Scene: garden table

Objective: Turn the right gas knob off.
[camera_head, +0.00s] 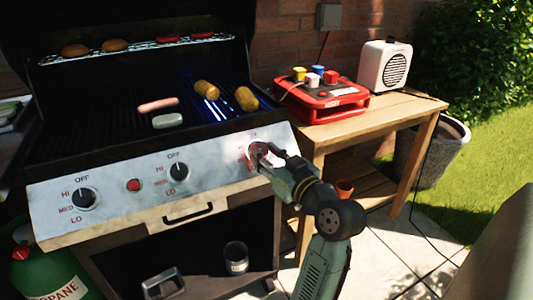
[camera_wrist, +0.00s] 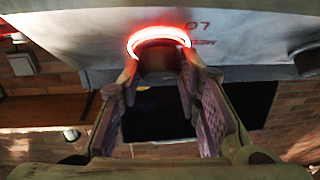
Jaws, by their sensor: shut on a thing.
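The right gas knob (camera_wrist: 158,62) is a dark round knob with a glowing red ring around its base, seen in the wrist view. In the head view it sits at the right end of the grill's pale control panel (camera_head: 110,197), mostly hidden by my gripper (camera_head: 262,156). My gripper's two fingers (camera_wrist: 158,75) are on either side of the knob and shut on it. Its pointer is hidden, so its setting cannot be read. Blue flames (camera_head: 213,108) show under the right side of the grate. The left knob (camera_head: 85,197) and middle knob (camera_head: 179,171) both point up toward OFF.
A red button (camera_head: 134,185) sits between the left and middle knobs. Corn cobs (camera_head: 245,98) and a sausage (camera_head: 158,104) lie on the grate. A wooden side table (camera_head: 400,108) holds a red case (camera_head: 322,104) and a white speaker (camera_head: 384,66). A propane tank (camera_head: 50,280) stands lower left.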

